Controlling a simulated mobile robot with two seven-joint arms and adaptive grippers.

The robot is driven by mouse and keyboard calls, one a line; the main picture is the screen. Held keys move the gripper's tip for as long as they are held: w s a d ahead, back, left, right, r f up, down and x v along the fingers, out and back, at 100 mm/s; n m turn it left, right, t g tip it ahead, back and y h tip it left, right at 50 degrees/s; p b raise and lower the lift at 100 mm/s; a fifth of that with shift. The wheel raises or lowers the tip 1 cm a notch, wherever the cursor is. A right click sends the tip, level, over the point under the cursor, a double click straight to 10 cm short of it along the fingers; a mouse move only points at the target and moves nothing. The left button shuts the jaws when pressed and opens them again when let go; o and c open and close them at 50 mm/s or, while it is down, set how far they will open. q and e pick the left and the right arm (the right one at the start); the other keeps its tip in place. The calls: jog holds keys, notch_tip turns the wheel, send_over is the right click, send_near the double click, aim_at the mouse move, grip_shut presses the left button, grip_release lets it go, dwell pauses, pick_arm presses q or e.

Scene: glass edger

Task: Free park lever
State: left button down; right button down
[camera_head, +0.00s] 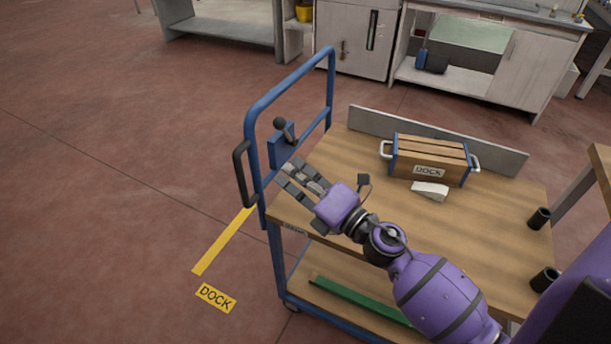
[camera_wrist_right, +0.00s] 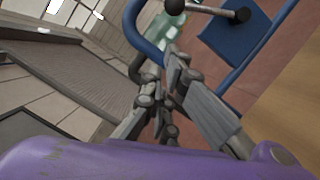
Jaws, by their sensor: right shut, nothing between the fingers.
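The park lever (camera_head: 285,130) is a short rod with a dark round knob. It stands out from a blue plate (camera_head: 280,152) inside the blue push frame at the cart's left end. In the right wrist view the lever (camera_wrist_right: 215,10) and blue plate (camera_wrist_right: 236,40) are at the upper right. My right gripper (camera_head: 288,174) is just below the plate, over the table's left edge. Its fingers (camera_wrist_right: 165,80) are shut and empty. They look apart from the lever; whether they touch the plate or frame is unclear. My left gripper is not in view.
The blue push frame (camera_head: 250,130) has a dark side grip (camera_head: 240,172). The cart's wooden top (camera_head: 345,160) carries a slatted box (camera_head: 405,160) labelled DOCK, a white block (camera_head: 430,190) and two dark cups. A green bar (camera_head: 355,300) lies below.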

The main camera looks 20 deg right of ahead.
aim_at(286, 131)
pick_arm(q)
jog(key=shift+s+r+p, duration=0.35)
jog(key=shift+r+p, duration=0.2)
jog(key=shift+p, duration=0.1)
pick_arm(e)
jog(key=w+r, duration=0.2)
jog(key=w, duration=0.5)
jog(key=shift+w+a, duration=0.15)
jog(key=shift+w, duration=0.2)
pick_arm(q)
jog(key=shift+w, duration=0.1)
